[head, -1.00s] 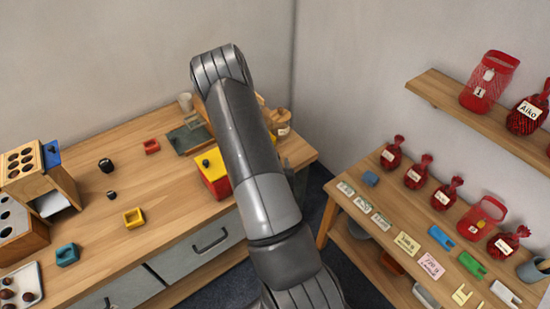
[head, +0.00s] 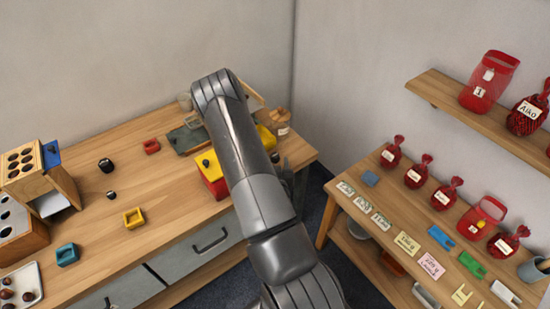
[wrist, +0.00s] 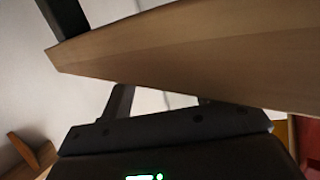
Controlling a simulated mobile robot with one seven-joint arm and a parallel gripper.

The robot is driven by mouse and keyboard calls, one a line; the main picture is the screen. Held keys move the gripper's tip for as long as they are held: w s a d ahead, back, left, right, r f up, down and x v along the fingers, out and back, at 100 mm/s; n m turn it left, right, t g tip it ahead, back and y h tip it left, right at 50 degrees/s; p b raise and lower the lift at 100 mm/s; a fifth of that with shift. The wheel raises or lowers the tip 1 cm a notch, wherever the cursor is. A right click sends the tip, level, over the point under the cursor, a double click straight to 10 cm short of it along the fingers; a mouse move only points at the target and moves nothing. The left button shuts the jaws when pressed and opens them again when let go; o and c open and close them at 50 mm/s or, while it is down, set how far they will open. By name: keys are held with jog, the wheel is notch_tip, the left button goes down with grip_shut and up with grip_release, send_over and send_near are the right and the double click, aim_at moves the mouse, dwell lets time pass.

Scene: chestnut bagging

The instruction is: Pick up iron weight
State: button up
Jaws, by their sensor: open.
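Two small dark, round-looking pieces stand on the wooden workbench in the head view. The larger black one (head: 105,165) is left of the middle, and a smaller one (head: 111,195) with a pale top lies just in front of it. I cannot tell for certain which is the iron weight. My gripper (wrist: 165,135) is hidden behind my arm in the head view. In the wrist view its dark body shows at the bottom, with a wooden board (wrist: 200,55) close in front and covering part of the fingers. No weight shows there. The gripper is open.
My arm reaches over the bench's right part, beside a red-and-yellow box (head: 212,175). A green board (head: 187,139), red tray (head: 151,146), yellow tray (head: 134,218) and blue tray (head: 67,254) lie on the bench. A wooden rack (head: 20,165) stands left.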

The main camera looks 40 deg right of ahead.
aim_at(275, 160)
jog(key=x, duration=0.3)
jog(key=shift+w+d, duration=0.15)
jog(key=shift+w, duration=0.1)
jog(key=c, duration=1.2)
